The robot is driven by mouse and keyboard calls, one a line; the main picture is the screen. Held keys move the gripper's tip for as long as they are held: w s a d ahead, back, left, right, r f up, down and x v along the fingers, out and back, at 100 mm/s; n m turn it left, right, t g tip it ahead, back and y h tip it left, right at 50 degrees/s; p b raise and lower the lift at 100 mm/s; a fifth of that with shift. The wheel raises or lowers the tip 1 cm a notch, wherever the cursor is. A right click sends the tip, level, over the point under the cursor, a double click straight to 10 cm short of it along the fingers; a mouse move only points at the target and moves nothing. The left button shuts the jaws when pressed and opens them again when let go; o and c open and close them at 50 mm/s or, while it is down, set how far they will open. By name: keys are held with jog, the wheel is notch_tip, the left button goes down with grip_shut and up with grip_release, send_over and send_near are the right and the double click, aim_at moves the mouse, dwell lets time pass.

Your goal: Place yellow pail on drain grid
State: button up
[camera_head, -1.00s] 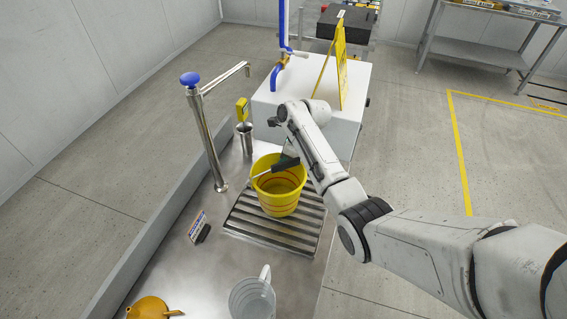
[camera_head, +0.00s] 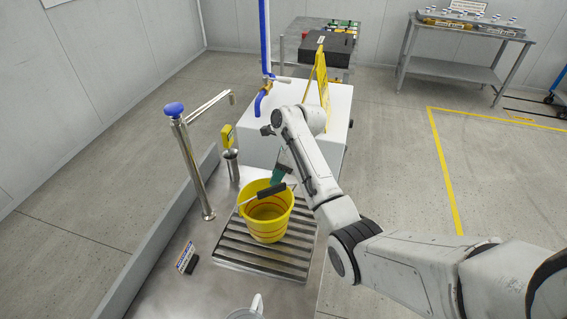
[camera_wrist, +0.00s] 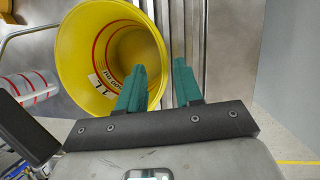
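The yellow pail (camera_head: 268,222) stands upright on the drain grid (camera_head: 240,254), toward its far part. The pail also shows in the wrist view (camera_wrist: 75,48), with red rings inside and a label. My gripper (camera_head: 279,177) is just above the pail's far right rim. In the wrist view, its green fingers (camera_wrist: 160,78) are apart with nothing held. One finger overlaps the pail's mouth; whether they touch it is unclear.
A steel tap post with a blue knob (camera_head: 174,109) stands left of the grid. A clear jug (camera_head: 248,312) is at the near edge, and a small sign (camera_head: 186,257) lies left. A white box (camera_head: 335,115) with a yellow sign (camera_head: 321,78) stands behind.

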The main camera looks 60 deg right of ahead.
jog(key=v, duration=0.5)
jog(key=shift+s+r, duration=0.1)
jog(key=shift+r, duration=0.25)
